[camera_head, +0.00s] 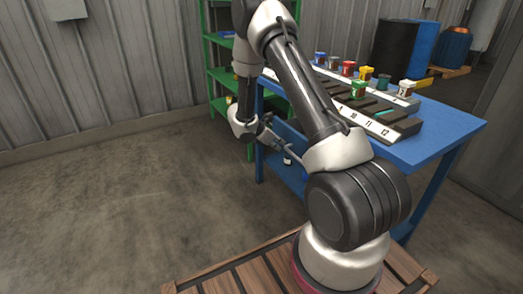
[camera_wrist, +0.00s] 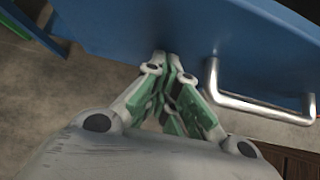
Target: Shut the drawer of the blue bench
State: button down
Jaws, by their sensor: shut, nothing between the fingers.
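The blue bench (camera_head: 440,128) stands at the right in the head view, and my arm hides much of its front. In the wrist view a blue face of the bench (camera_wrist: 255,45), which carries a silver bar handle (camera_wrist: 255,108), fills the upper right. My gripper (camera_wrist: 167,66) is shut and empty, with its green-padded fingertips left of the handle, close to the blue face. I cannot tell whether they touch it. In the head view my gripper (camera_head: 270,138) is small, at the bench's left side. How far the drawer stands out cannot be made out.
A numbered dark rack (camera_head: 400,125) with several coloured pots stands on the bench top. A green shelf (camera_head: 222,80) is behind, near the corrugated wall. Dark and blue barrels (camera_head: 393,50) stand at the back right. The floor at left is clear.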

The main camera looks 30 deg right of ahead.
jog(key=d, duration=1.5)
jog(key=shift+w+d, duration=0.2)
jog(key=shift+w, duration=0.05)
jog(key=shift+d, duration=0.35)
jog(key=shift+d+r, duration=0.1)
jog(key=shift+r, duration=0.05)
